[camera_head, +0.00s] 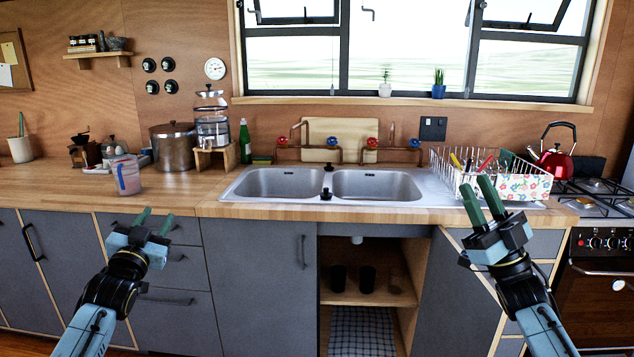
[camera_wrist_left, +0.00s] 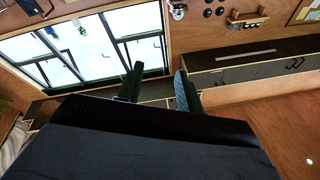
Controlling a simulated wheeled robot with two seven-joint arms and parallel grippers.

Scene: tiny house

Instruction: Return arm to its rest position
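My left gripper (camera_head: 154,220) is raised in front of the drawers on the left, with its two green fingers apart and nothing between them. Its fingers also show apart in the left wrist view (camera_wrist_left: 158,84), with the window and cabinets beyond them. My right gripper (camera_head: 482,197) is raised in front of the dish rack at the right end of the sink. Its two green fingers are apart with a narrow gap, and I see nothing held between them.
A wooden counter (camera_head: 185,187) with a double sink (camera_head: 327,199) runs across the view. A measuring cup (camera_head: 126,176) stands near the counter's front edge. The dish rack (camera_head: 442,168) holds utensils. The cabinet under the sink is open, with dark cups (camera_head: 367,279) on its shelf.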

